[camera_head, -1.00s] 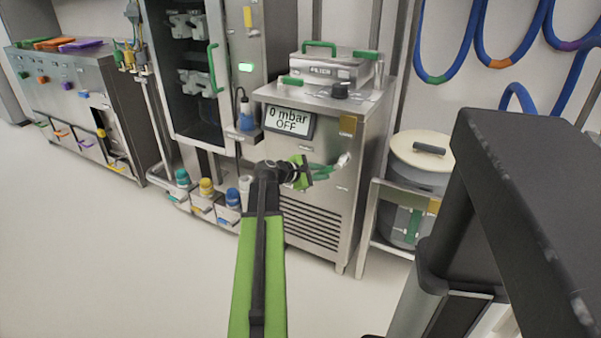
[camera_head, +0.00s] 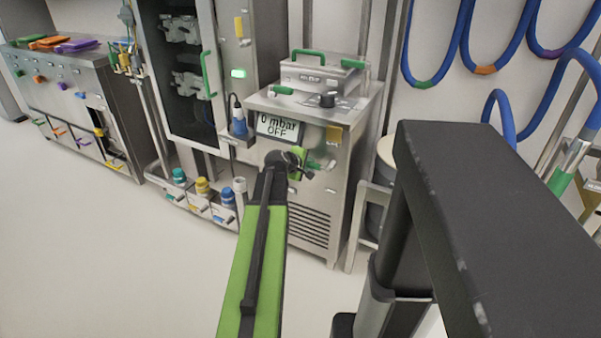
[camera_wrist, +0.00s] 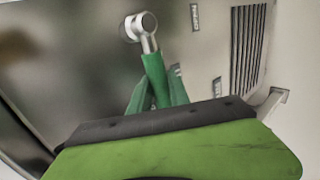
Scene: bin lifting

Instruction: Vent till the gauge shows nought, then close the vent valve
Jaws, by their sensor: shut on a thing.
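The gauge (camera_head: 270,128) is a display on the front of a steel cabinet. It reads "0 mbar" and "OFF". The vent valve (camera_head: 331,165) is on the same front, below and right of the gauge. In the wrist view its green lever (camera_wrist: 154,72) runs down from a round metal pivot (camera_wrist: 140,27). My gripper (camera_head: 303,165) is in front of the cabinet at the valve. In the wrist view my gripper (camera_wrist: 155,98) has its green fingers on either side of the lever's lower end, shut on it. The lever's tip is hidden between the fingers.
The steel cabinet (camera_head: 310,215) has a vent grille low down and a lidded box (camera_head: 320,72) on top. The floor (camera_head: 120,255) at front left is clear.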

